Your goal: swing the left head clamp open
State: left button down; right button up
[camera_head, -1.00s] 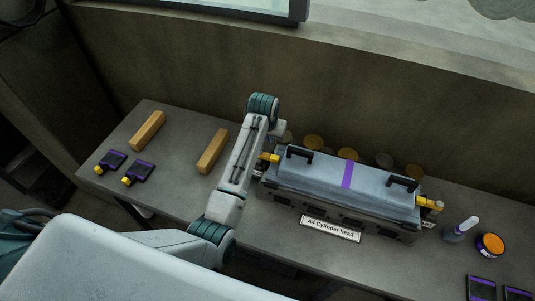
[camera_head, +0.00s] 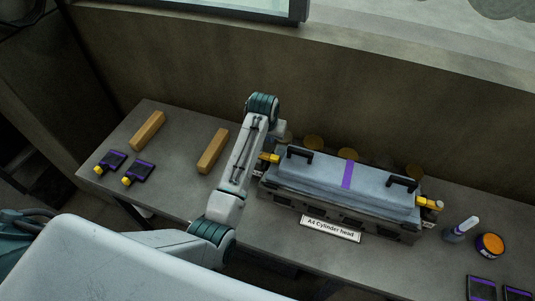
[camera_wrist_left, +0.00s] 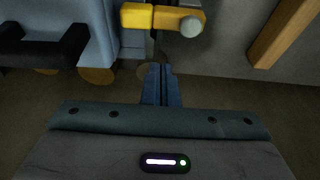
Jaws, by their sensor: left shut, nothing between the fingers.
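The cylinder head (camera_head: 320,178) is a grey-blue block with a purple band and two black handles, sitting on a dark base on the bench. The left head clamp (camera_head: 266,158) is yellow, at the block's left end; in the left wrist view the clamp (camera_wrist_left: 180,19) shows its yellow bar and a grey round knob. The right clamp (camera_head: 428,202) is at the other end. My left gripper (camera_wrist_left: 161,70) is shut and empty, its fingertips just short of the left clamp and apart from it in the picture.
Two wooden blocks (camera_head: 213,151) and two dark pads with yellow parts (camera_head: 138,173) lie on the bench at left. A bottle (camera_head: 460,230) and an orange-lidded jar (camera_head: 490,245) stand at right. Several round brown discs (camera_head: 347,154) are behind the block.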

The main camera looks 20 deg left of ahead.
aim_at(267, 156)
dwell(0.6)
pick_arm(q)
jog(key=shift+f, duration=0.15)
jog(key=shift+f+b, duration=0.8)
jog(key=shift+f, duration=1.6)
jog(key=shift+r, duration=0.15)
jog(key=shift+r+p, duration=0.1)
jog(key=shift+p, duration=0.55)
jog(key=shift+s, duration=0.3)
